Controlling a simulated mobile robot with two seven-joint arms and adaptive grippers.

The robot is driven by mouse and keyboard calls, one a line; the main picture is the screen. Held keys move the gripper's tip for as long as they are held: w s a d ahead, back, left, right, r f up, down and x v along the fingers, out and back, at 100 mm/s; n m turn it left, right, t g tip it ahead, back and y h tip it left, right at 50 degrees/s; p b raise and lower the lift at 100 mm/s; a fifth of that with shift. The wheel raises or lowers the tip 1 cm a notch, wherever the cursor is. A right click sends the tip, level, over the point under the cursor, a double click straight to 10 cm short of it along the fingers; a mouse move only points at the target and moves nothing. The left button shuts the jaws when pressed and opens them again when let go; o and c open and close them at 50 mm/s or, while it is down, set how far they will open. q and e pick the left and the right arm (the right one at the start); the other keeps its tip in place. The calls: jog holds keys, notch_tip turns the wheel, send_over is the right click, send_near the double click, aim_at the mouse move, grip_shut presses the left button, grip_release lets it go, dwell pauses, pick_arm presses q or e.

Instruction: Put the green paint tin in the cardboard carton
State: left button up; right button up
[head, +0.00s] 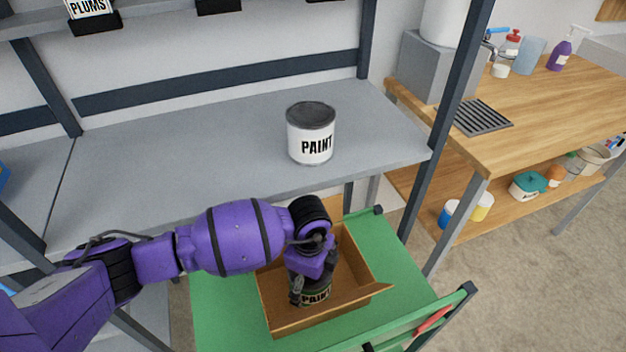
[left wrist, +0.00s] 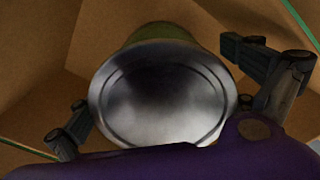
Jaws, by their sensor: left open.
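The green paint tin (head: 317,298) is inside the cardboard carton (head: 363,297), partly hidden by my left gripper (head: 312,284). Its dark body shows a "PAINT" label with a green band. In the left wrist view the tin (left wrist: 160,95) shows its round grey metal end, with a little green wall behind it. My left gripper (left wrist: 155,78) is open, with one finger on each side of the tin and a visible gap at the right finger. Brown carton walls (left wrist: 110,25) surround them. My right gripper is not in view.
The carton stands on a green cart top (head: 222,315) with a raised handle at the right. A white paint tin (head: 311,143) stands on the grey shelf (head: 200,165) above. A shelf post (head: 452,120) and a wooden bench (head: 540,100) are to the right.

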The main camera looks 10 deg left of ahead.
pick_arm(q)
jog(key=shift+r, duration=0.1)
notch_tip(320, 180, up, 12)
jog(key=shift+r+p, duration=0.15)
jog(key=shift+p, duration=0.45)
dwell(0.4)
